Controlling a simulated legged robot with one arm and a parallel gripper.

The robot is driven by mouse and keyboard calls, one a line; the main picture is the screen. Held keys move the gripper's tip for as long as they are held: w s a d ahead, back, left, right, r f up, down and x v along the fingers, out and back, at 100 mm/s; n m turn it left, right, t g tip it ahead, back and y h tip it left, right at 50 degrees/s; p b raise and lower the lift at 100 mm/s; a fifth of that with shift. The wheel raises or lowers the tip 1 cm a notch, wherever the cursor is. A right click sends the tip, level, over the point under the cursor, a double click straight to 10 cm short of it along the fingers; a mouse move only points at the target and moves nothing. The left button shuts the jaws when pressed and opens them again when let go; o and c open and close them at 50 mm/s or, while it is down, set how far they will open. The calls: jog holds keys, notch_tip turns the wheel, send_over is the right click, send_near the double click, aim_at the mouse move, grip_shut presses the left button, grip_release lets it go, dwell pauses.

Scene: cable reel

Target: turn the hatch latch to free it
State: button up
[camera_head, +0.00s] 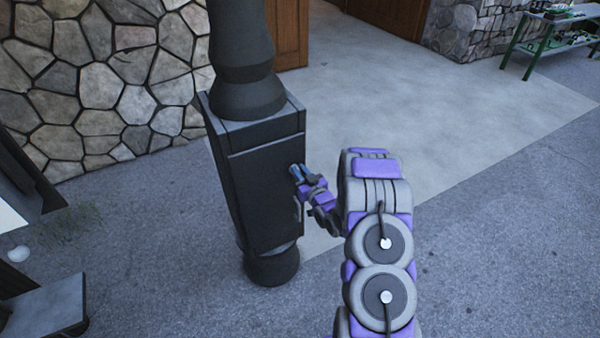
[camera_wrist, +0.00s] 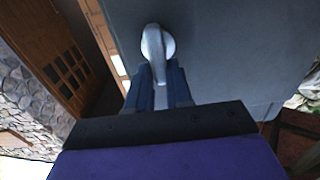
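The hatch (camera_head: 268,185) is the flat dark front of a black metal box with a thick pipe above it. It appears closed. The hatch latch is a silver handle on a round base, seen in the wrist view (camera_wrist: 154,45). It points down toward my gripper. My gripper (camera_head: 299,171) is at the right part of the hatch front. In the wrist view its two blue fingers (camera_wrist: 160,75) lie on either side of the latch's lower end, close against it. The latch is largely hidden by the fingers in the head view.
A stone wall (camera_head: 95,85) stands behind the box at left, with a brown wooden door (camera_head: 288,32) behind it. A grey table (camera_head: 45,308) is at the lower left. A green rack (camera_head: 548,38) stands far right. The paved floor at right is clear.

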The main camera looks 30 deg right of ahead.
grip_shut()
jog(key=shift+r+m+p, duration=0.1)
jog(key=shift+m+p, duration=0.2)
jog(key=shift+p, duration=0.15)
jog(key=shift+d+r+m+p, duration=0.15)
jog(key=shift+d+m+p, duration=0.05)
jog(key=shift+m+p, duration=0.45)
jog(key=m+p, duration=0.3)
jog(key=shift+d, duration=0.3)
jog(key=m, duration=0.1)
jog(key=m+p, duration=0.2)
jog(key=m, duration=0.1)
jog(key=shift+d+f, duration=0.3)
jog(key=shift+f, duration=0.1)
jog(key=shift+d+f+m, duration=0.1)
jog(key=shift+f+m, duration=0.2)
jog(key=shift+m, duration=1.2)
jog(key=shift+d+f+m, duration=0.15)
jog(key=shift+f+m, duration=0.2)
jog(key=shift+m, duration=1.2)
jog(key=shift+d+f+m, duration=0.1)
jog(key=shift+f+m, duration=0.2)
jog(key=shift+m, duration=1.2)
